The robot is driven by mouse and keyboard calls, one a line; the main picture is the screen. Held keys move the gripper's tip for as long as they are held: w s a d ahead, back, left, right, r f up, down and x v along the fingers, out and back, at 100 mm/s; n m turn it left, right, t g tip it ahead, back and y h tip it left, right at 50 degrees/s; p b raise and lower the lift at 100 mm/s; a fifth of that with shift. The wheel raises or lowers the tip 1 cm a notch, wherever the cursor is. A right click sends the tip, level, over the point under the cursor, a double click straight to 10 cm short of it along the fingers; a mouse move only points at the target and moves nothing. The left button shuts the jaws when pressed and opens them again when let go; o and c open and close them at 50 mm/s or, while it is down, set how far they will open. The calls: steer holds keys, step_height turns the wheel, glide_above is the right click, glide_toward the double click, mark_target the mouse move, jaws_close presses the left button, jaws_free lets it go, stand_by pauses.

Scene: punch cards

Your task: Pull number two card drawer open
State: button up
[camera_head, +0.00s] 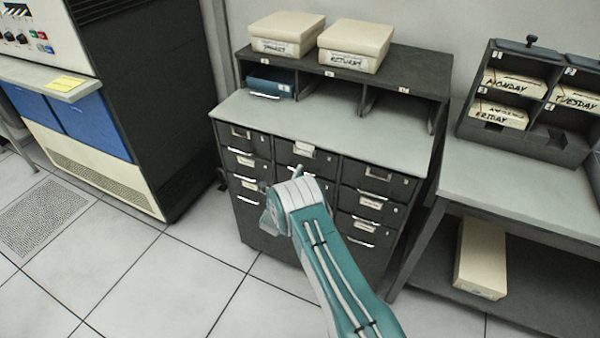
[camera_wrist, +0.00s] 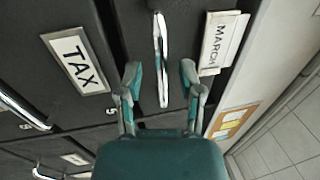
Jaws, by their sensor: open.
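The dark drawer cabinet (camera_head: 250,225) stands in the middle of the head view, with several labelled drawers in three columns. The top middle drawer (camera_head: 283,150) has a cream label at its upper edge; its small number is too small to read. My gripper (camera_wrist: 160,78) is open in the wrist view. A silver drawer handle (camera_wrist: 160,45) lies ahead, lined up between its two fingers; whether they touch it I cannot tell. A MARCH label (camera_wrist: 221,42) is right of this handle, and a TAX label (camera_wrist: 75,62) is on the neighbouring drawer. In the head view my arm hides some lower drawers.
The grey countertop (camera_head: 330,130) overhangs the drawers, with two cream boxes (camera_head: 286,33) on the shelf above. A side table (camera_head: 490,180) with a day-labelled rack stands close on the right. Tiled floor (camera_head: 170,285) is clear at front left.

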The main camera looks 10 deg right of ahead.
steer(key=shift+w+d, duration=0.25)
jaws_close()
steer(key=shift+s, duration=0.1)
